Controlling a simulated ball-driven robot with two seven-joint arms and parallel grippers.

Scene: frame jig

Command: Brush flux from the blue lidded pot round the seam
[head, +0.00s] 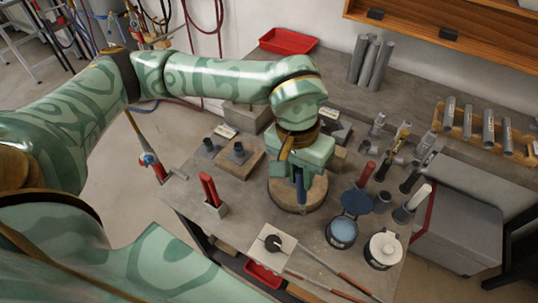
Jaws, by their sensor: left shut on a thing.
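My left gripper (299,178) points down over a round wooden disc (314,197) on the bench. It is shut on a slim dark blue thing (302,196), perhaps the brush, whose lower end is near the disc. Its tip is too small to make out. The blue pot (341,234) stands to the right of the disc, open, with pale blue contents showing. Its dark blue lid (357,202) is tilted up at the back of the pot. I cannot make out the seam; my gripper and arm hide part of the disc. My right gripper is not in view.
A white-lidded pot (384,249) stands right of the blue pot. A red-handled tool (209,189) stands in a holder at left. Wooden blocks with dark fittings (238,152) lie behind it. Rods (329,271) lie at the front edge. Several upright tools crowd the right.

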